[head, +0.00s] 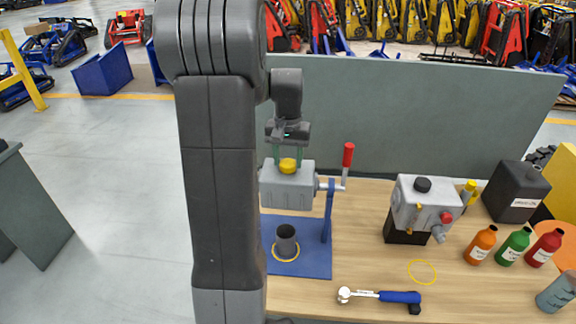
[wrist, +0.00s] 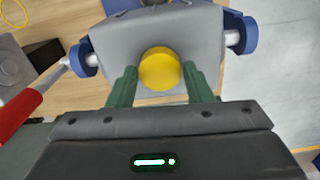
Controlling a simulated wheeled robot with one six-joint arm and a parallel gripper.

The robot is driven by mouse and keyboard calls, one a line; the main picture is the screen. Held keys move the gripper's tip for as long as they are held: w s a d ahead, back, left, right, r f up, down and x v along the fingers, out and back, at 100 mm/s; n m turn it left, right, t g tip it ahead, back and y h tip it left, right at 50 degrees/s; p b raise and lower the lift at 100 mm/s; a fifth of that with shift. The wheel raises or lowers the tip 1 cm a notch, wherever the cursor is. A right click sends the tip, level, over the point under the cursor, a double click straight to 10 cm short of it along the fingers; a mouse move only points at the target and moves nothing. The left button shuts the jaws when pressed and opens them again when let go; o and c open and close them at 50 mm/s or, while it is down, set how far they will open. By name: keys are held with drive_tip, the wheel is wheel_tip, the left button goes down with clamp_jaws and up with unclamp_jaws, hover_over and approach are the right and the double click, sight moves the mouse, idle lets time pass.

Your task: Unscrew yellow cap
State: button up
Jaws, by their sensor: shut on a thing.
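The yellow cap (head: 288,165) sits on top of a grey box-shaped unit (head: 287,190), which is held on a blue stand (head: 328,230) with a red-handled crank (head: 347,160). My gripper (head: 288,157) reaches down from above and is shut on the cap. In the wrist view the cap (wrist: 160,69) is round and lies between the two green fingers, one on each side. The grey unit (wrist: 110,45) shows around it, with blue-ended supports at both sides. The finger contact itself is hard to make out.
A grey cup (head: 286,240) stands on the blue base below the unit. A blue-handled wrench (head: 385,296) lies on the wooden table. Another grey unit (head: 420,205), a black canister (head: 515,190) and several bottles stand to the right. A grey panel (head: 400,110) rises behind.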

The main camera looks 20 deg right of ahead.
drive_tip(key=n, duration=0.4)
drive_tip(key=shift+n, duration=0.3)
drive_tip(key=n, duration=0.2)
drive_tip(key=shift+n, duration=0.3)
drive_tip(key=n, duration=0.6)
drive_tip(key=shift+n, duration=0.6)
drive_tip(key=n, duration=0.9)
drive_tip(key=shift+n, duration=0.3)
